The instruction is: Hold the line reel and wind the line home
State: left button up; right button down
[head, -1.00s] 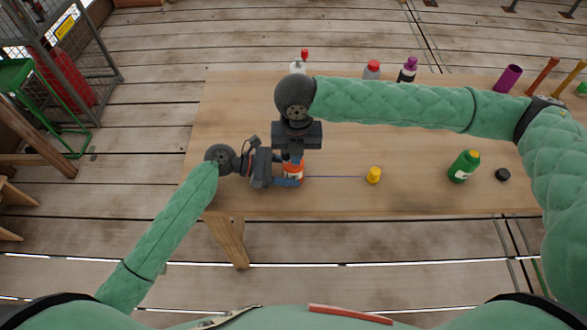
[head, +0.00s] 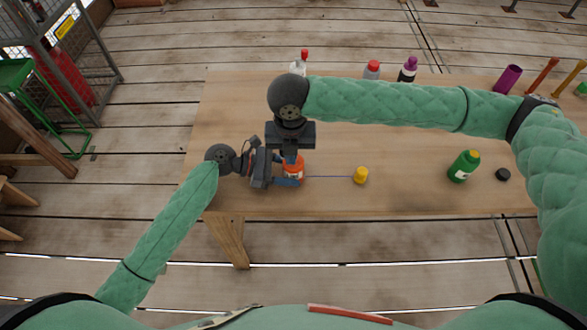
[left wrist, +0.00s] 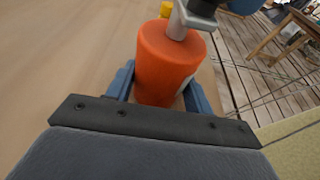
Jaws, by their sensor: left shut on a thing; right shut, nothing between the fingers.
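The line reel (head: 294,170) is an orange cylinder with a grey crank (left wrist: 183,18) on top, seen in the left wrist view. My left gripper (left wrist: 160,92) is shut around the reel's sides, holding it at the left of the table. A thin blue-violet line (head: 328,177) runs straight right from the reel to a small yellow weight (head: 361,175) on the table. My right gripper (head: 290,157) is shut with nothing between its fingers, right at the top of the reel by the crank. Whether its fingertips touch the crank I cannot tell.
A green bottle (head: 464,166) and a black cap (head: 503,174) stand to the right of the yellow weight. Several bottles and a purple cylinder (head: 507,79) line the table's back edge. The wooden table (head: 400,196) is clear between the line and its front edge.

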jog(key=shift+w+a, duration=0.4)
jog(key=shift+a, duration=0.25)
dwell(0.8)
jog(key=shift+w+a, duration=0.3)
jog(key=shift+w, duration=0.3)
dwell(0.9)
jog(key=shift+w, duration=0.4)
jog(key=shift+w+d, duration=0.15)
jog(key=shift+w, duration=0.4)
dwell(0.9)
jog(key=shift+s+a+r, duration=0.1)
jog(key=shift+s+a, duration=0.05)
jog(key=shift+a, duration=0.1)
notch_tip(320, 180, up, 7)
dwell(1.1)
dwell(0.5)
